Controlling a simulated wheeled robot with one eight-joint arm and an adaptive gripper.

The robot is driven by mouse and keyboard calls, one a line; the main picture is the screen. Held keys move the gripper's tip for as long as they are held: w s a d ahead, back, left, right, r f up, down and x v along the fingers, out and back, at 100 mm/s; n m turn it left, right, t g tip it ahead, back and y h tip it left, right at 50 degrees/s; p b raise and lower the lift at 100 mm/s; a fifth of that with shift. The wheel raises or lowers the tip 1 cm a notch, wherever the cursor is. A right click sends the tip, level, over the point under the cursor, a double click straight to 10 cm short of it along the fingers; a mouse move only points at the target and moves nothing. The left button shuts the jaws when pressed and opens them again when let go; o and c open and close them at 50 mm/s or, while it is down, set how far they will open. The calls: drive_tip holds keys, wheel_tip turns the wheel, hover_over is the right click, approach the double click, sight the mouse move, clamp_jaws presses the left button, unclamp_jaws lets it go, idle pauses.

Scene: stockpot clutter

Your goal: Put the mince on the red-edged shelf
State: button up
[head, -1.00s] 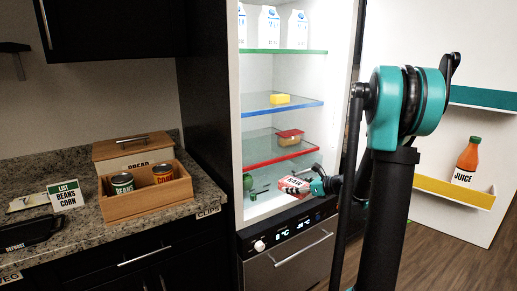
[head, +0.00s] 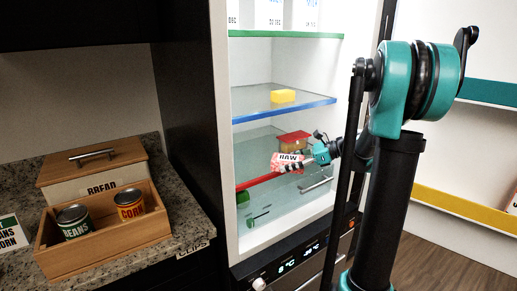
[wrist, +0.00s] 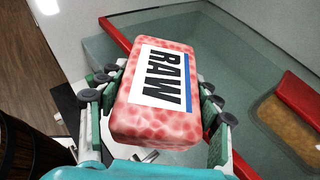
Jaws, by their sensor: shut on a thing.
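The mince is a pink speckled pack (head: 287,161) with a white RAW label. My gripper (head: 307,160) is shut on it, with its fingers along both sides of the pack (wrist: 165,90) in the wrist view. The red-edged shelf (head: 258,181) is a glass shelf in the open fridge. In the wrist view, its red front edge (wrist: 119,42) runs diagonally behind the pack, and its bare glass (wrist: 245,45) lies beyond. The pack appears held over the front edge. I cannot tell its exact height above the glass.
A red-lidded container (head: 293,138) stands on the same shelf, to the right in the wrist view (wrist: 300,105). Above is a blue-edged shelf (head: 255,115) with a yellow block (head: 283,96). Green items (head: 243,197) sit lower. The fridge's left wall (head: 220,150) borders the opening.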

drive_tip(key=shift+w+a, duration=0.1)
drive_tip(key=shift+w, duration=0.25)
hover_over(241, 171)
drive_tip(key=shift+r, duration=0.1)
drive_tip(key=shift+w+a, duration=0.1)
drive_tip(key=shift+a, duration=0.1)
drive_tip(key=shift+d+f, duration=0.1)
drive_tip(key=shift+f, duration=1.7)
drive_tip(key=shift+f, duration=0.1)
drive_tip(key=o, duration=1.5)
drive_tip(key=v, duration=1.2)
drive_tip(key=shift+r, duration=0.25)
